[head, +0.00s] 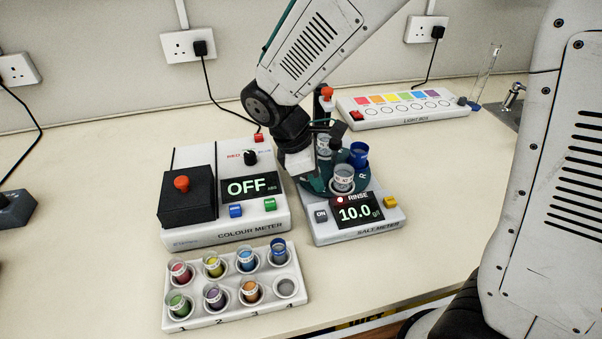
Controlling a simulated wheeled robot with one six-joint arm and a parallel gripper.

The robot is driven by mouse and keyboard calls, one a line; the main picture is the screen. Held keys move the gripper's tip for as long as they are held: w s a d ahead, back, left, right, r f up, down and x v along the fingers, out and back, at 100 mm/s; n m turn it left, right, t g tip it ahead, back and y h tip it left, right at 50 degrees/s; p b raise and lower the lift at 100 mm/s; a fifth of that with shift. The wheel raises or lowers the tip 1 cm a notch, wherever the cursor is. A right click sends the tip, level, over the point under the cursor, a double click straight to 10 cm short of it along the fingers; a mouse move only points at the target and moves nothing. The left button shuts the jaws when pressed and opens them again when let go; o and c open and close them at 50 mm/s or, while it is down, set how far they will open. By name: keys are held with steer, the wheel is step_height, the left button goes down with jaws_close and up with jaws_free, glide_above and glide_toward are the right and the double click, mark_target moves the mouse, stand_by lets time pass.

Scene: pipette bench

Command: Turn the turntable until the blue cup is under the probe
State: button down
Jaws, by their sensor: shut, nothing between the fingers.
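The turntable (362,186) is a teal disc on top of the salt meter (325,233), right of centre in the head view. The blue cup (359,157) stands on its right side. A pale labelled cup (343,179) stands at its front, and another pale cup (323,146) is at the back left, partly covered. The dark probe arm (338,130) reaches over the disc from a post with an orange top (327,93). The blue cup appears to the right of the probe. My gripper (310,173) is shut and empty at the disc's left edge; whether it touches is unclear.
The salt meter display (358,212) reads RINSE 10.0. The colour meter (225,235), showing OFF, stands close on the left. A white rack (235,313) of coloured cups is in front. The light box (405,118) lies behind. Bench to the right is clear.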

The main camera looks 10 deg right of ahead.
steer(key=shift+d, duration=0.3)
